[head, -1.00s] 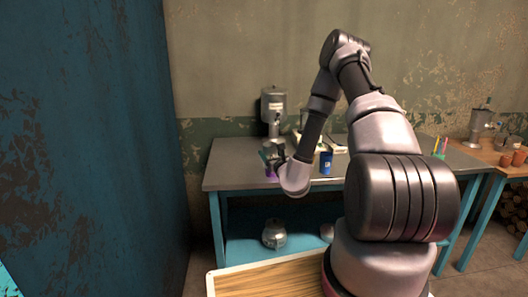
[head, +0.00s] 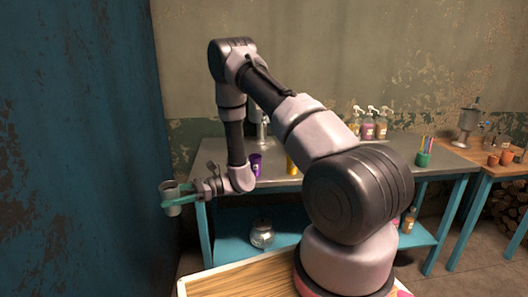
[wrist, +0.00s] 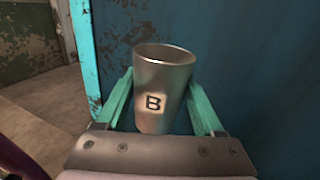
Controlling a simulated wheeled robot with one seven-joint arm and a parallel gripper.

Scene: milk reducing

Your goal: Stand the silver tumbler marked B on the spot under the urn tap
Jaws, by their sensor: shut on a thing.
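In the head view my gripper (head: 172,202) holds the tumbler (head: 171,188) in the air, left of the workbench and close to the blue wall. The urn (head: 263,130) is mostly hidden behind my arm at the back of the bench. Its tap and the spot under it cannot be made out.
A purple cup (head: 256,164) and a yellow one (head: 292,165) stand on the grey workbench (head: 215,152). Pump bottles (head: 368,128) and a green pencil pot (head: 422,158) are further right. A blue wall (head: 80,150) is close on the left. A metal pot (head: 262,235) sits on the lower shelf.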

